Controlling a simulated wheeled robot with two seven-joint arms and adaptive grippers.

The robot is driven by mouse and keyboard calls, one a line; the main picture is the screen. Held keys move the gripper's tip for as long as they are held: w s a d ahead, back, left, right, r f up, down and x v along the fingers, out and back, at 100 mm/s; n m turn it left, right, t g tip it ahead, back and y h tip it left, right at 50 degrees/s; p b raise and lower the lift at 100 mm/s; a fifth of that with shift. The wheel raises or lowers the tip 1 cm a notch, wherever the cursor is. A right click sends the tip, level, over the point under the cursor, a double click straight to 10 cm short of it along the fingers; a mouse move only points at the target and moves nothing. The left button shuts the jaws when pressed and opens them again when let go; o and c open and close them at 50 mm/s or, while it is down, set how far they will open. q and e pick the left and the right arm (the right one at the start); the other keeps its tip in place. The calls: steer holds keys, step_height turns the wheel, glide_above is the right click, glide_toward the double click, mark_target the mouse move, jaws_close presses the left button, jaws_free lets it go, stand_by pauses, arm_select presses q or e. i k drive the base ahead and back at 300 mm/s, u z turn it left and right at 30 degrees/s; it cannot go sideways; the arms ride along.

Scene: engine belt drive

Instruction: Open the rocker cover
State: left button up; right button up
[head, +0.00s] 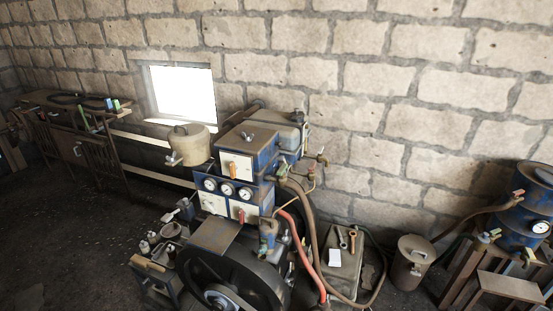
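A blue and grey engine (240,175) stands in the middle of the head view, with a black flywheel (200,275) low at its front. On its top is a box with a flat brownish lid (237,143) that carries a small wing-shaped fastener (249,136). The lid looks closed. It may be the rocker cover, but I cannot tell for sure. A grey rounded box (277,130) sits behind it at the right. Neither of my grippers is in view.
Three gauges (228,189) and an orange lever (233,170) are on the engine's front. A beige tank (188,143) stands to its left. Red and brown hoses (302,250) run down its right side. A case with wrenches (343,262) and a metal can (410,265) stand right.

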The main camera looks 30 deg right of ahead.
mark_target(265, 143)
steer(key=i, duration=0.6)
steer(key=z, duration=0.75)
steer(key=i, duration=0.45)
steer(key=z, duration=0.5)
